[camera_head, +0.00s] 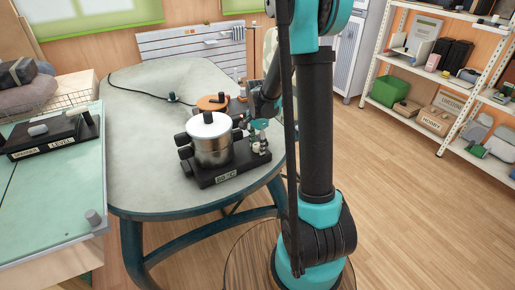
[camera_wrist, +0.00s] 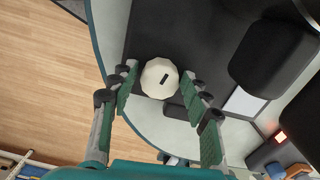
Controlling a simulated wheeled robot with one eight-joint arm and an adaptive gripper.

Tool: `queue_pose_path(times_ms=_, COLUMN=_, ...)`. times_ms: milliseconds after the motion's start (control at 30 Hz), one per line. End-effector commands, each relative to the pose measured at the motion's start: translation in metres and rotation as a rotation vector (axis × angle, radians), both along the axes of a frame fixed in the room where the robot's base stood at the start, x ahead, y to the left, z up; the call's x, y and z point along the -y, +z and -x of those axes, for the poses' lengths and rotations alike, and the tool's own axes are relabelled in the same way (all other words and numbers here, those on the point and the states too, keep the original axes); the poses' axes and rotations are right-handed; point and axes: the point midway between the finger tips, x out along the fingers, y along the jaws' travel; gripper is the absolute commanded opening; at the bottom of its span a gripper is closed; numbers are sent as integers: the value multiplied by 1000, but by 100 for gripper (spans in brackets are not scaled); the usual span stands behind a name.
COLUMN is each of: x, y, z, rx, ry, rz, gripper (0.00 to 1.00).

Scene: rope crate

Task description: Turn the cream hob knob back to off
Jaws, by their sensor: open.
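The cream hob knob (camera_wrist: 159,78) is a faceted disc with a short dark mark that lies slanted in the wrist view. It sits at the edge of the black hob (camera_wrist: 150,35). My gripper (camera_wrist: 158,84) is open, with one green-padded finger on each side of the knob. I cannot tell whether the fingers touch it. In the head view the hob (camera_head: 222,176) stands on the table with a lidded metal pot (camera_head: 211,147) on it. My gripper (camera_head: 259,125) is at its right end there, and the knob is too small to make out surely.
The pale table (camera_head: 150,160) has free room left of the hob. An orange-lidded pot (camera_head: 211,102) stands behind. A small red-orange light (camera_wrist: 281,137) glows on a dark device in the wrist view. A green-topped bench (camera_head: 60,190) stands at the left, shelves (camera_head: 440,75) at the right.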

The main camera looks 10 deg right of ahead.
Motion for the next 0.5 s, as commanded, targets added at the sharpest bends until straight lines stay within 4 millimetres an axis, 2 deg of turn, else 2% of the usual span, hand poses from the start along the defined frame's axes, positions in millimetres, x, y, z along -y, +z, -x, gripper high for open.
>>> queue_pose_path(times_ms=100, x=0, y=0, z=0, rx=0, ry=-51, rz=0, gripper=47)
queue_pose_path(times_ms=400, x=0, y=0, z=0, rx=0, ry=-63, rz=0, gripper=47)
queue_pose_path(times_ms=500, x=0, y=0, z=0, rx=0, ry=-133, rz=0, gripper=47)
